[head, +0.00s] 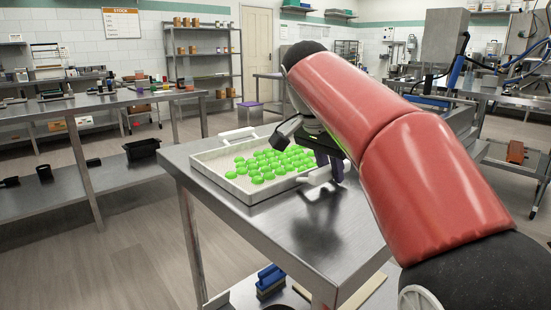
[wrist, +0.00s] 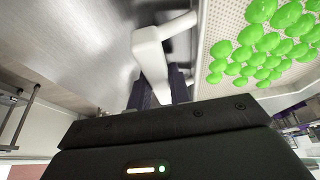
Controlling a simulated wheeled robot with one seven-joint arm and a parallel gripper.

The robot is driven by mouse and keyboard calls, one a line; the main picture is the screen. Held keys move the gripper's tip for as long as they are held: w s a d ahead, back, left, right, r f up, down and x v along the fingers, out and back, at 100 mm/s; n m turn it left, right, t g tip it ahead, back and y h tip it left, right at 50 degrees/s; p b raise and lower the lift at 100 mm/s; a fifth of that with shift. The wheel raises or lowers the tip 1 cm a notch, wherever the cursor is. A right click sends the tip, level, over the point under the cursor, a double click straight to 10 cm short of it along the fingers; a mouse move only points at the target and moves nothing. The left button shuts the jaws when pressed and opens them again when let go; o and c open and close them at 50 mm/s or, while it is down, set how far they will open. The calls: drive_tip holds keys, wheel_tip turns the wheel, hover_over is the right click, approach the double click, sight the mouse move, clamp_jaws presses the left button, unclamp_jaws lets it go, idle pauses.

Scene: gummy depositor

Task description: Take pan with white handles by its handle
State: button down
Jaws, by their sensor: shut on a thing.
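The pan with white handles (head: 222,184) is a shallow white tray full of bright green gummies (head: 262,166) and lies on a steel table. One white handle (head: 240,132) stands out at its far left end and is free. The other handle (head: 313,179) is at the near right end, beside my gripper (head: 331,172). In the wrist view this handle (wrist: 151,55) runs down between my dark fingers (wrist: 158,90), and the jaws are shut on it. The pan (wrist: 208,40) shows at the right there. The exact finger contact is partly hidden.
The steel table (head: 275,226) has bare room in front of the pan. Below, a blue brush (head: 270,280) is on the lower shelf. Another steel bench (head: 100,98) with small items stands at the left, with open floor between.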

drive_tip(key=shift+r, duration=0.1)
drive_tip(key=shift+r, duration=0.55)
wheel_tip(320, 180, up, 2)
drive_tip(key=shift+r+p, duration=0.25)
drive_tip(key=shift+p, duration=0.4)
drive_tip(key=s+a, duration=0.3)
drive_tip(key=a, duration=0.2)
drive_tip(key=s+a+b, duration=0.1)
drive_tip(key=s+a, duration=0.6)
drive_tip(key=a, duration=0.2)
drive_tip(key=shift+s+a+f, duration=0.1)
drive_tip(key=shift+s+a, duration=0.2)
drive_tip(key=shift+a, duration=0.05)
drive_tip(key=c, duration=1.8)
unclamp_jaws()
clamp_jaws()
